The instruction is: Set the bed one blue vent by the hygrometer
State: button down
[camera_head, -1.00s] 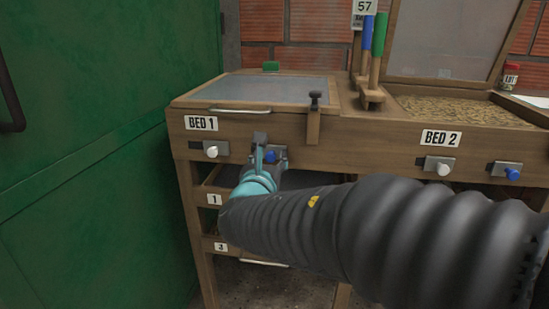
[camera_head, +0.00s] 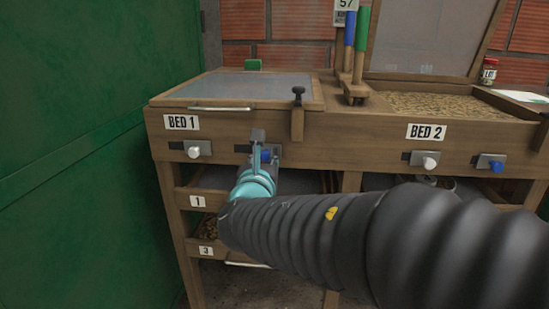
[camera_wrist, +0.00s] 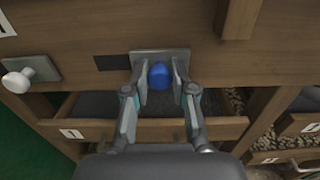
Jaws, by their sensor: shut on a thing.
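The bed one blue vent is a grey sliding plate with a blue knob (camera_head: 265,155), on the wooden front right of the BED 1 label (camera_head: 181,122). In the wrist view the blue knob (camera_wrist: 158,75) sits between my gripper's fingers (camera_wrist: 159,82). My gripper (camera_head: 262,153) is shut on the knob, with one finger at each side. A dark slot (camera_wrist: 113,62) shows left of the plate (camera_wrist: 148,55). A card reading 57 (camera_head: 346,5), probably the hygrometer, hangs at the top, partly cut off.
Bed one's white knob (camera_head: 194,152) is at the left. A wooden latch post (camera_head: 297,122) is right of the vent. Bed two has white (camera_head: 428,162) and blue (camera_head: 496,166) knobs. A green wall (camera_head: 80,170) closes the left; drawers (camera_head: 198,202) lie below.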

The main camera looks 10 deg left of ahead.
jog(key=c, duration=1)
grip_release()
jog(key=shift+w+d, duration=0.1)
jog(key=shift+d, duration=0.2)
jog(key=shift+o, duration=0.2)
jog(key=shift+a, duration=0.1)
jog(key=shift+s, duration=0.55)
jog(key=s+d, duration=0.1)
jog(key=s, duration=1)
